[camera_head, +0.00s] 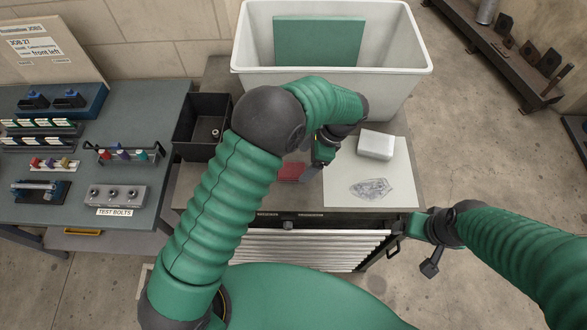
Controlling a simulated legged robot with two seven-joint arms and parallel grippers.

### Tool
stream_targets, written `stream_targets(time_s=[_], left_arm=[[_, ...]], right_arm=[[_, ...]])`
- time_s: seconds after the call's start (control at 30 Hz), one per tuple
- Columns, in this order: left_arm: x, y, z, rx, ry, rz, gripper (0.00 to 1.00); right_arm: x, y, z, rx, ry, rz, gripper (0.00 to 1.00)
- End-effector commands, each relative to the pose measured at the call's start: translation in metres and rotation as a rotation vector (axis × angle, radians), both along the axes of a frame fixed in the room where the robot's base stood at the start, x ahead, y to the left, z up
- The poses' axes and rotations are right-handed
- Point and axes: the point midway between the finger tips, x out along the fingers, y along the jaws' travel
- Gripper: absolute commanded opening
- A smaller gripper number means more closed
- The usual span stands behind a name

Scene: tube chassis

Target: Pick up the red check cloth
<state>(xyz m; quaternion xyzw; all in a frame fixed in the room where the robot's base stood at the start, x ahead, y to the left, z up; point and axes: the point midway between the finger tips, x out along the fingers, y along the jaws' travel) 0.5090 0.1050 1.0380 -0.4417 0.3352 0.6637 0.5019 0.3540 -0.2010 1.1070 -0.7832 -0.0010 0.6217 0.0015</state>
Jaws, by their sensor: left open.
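The red check cloth (291,171) lies on the grey workbench top, left of the white sheet. My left arm covers part of it, so only a small red patch shows and its check pattern is too small to make out. My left gripper (314,170) is open just right of the cloth, pointing down, with its fingers close to the cloth's right edge. I cannot tell whether they touch it. My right gripper (429,262) is beyond the bench's front right corner, away from the cloth, and its jaw opening is unclear.
A white tub (400,86) with a green panel (320,42) stands behind. A black bin (190,151) is left of my arm. A white block (376,145) and a clear bag (371,188) lie on the white sheet (396,194). A bench with fixtures (115,197) stands left.

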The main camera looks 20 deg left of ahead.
Motion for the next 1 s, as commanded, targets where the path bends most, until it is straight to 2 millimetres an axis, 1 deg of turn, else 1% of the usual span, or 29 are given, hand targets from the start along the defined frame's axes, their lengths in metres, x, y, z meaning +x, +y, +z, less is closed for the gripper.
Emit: stream_targets(time_s=[0.17,0.27,0.3,0.37,0.47,0.6,0.67,1.0], left_arm=[[-0.002,0.008,-0.015,0.003,0.004,-0.001,0.82],[-0.002,0.016,-0.032,0.004,0.006,0.000,0.82],[-0.003,0.018,-0.040,0.002,0.004,0.000,0.82],[-0.003,0.020,-0.047,0.002,0.002,-0.001,0.82],[-0.003,0.022,-0.053,0.001,-0.001,0.000,0.82],[-0.003,0.022,-0.053,0.000,-0.001,0.001,0.82],[-0.003,0.022,-0.053,0.000,-0.001,0.001,0.75],[-0.003,0.023,-0.053,-0.001,-0.001,0.001,0.31]], right_arm=[[0.000,0.000,0.013,0.000,0.000,0.001,0.77],[0.000,0.000,0.024,0.000,0.000,0.001,0.77],[0.000,0.000,0.023,0.000,0.000,0.001,0.77],[0.000,0.000,0.025,0.000,0.000,0.000,0.77],[0.000,0.000,0.024,0.000,0.000,0.000,0.77],[0.000,0.000,0.023,0.000,0.000,0.000,0.77],[0.000,0.000,0.023,0.000,0.000,0.000,0.77],[0.000,0.000,0.023,0.000,0.000,0.000,0.77]])
